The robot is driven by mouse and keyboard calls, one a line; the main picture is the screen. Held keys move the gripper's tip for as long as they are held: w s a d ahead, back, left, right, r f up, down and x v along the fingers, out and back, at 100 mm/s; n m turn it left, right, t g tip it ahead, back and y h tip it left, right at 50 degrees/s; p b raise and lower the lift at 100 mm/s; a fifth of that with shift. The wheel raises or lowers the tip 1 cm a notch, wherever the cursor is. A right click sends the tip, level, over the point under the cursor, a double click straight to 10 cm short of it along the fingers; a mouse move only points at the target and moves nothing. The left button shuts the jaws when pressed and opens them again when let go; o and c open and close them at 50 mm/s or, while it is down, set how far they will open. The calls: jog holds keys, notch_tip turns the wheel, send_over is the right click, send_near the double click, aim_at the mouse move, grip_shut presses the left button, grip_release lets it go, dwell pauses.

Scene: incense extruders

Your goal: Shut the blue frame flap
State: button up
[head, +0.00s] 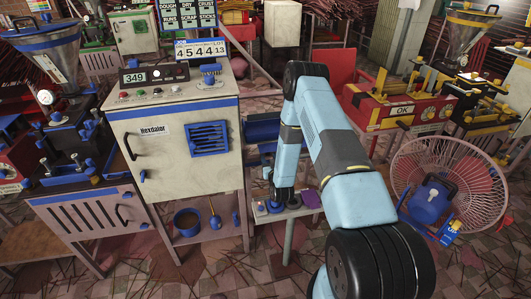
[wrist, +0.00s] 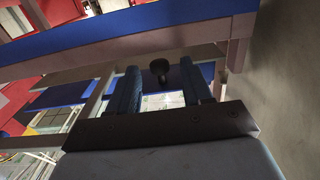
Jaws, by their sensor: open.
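My gripper (wrist: 161,88) is open in the wrist view, with its two dark fingers apart. A black round knob (wrist: 159,68) shows between and just beyond the fingertips; I cannot tell whether it touches them. Blue flat surfaces show behind the fingers, and a long blue band (wrist: 130,31) on a pale frame crosses above. I cannot tell which of these is the flap. In the head view, a blue panel (head: 262,131) sits right of the white cabinet, partly hidden by my arm. My arm reaches down beside it, its end low near a small shelf; the fingers are not clear there.
The white cabinet (head: 178,143) with a blue vent stands left of my arm. A small shelf (head: 295,210) with small items is below the arm's end. A caged fan (head: 448,186) stands at right. A red and yellow machine (head: 400,112) is behind. Sticks litter the tiled floor.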

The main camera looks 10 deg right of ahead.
jog(key=shift+w, duration=2.75)
grip_shut()
jog(key=shift+d, duration=0.15)
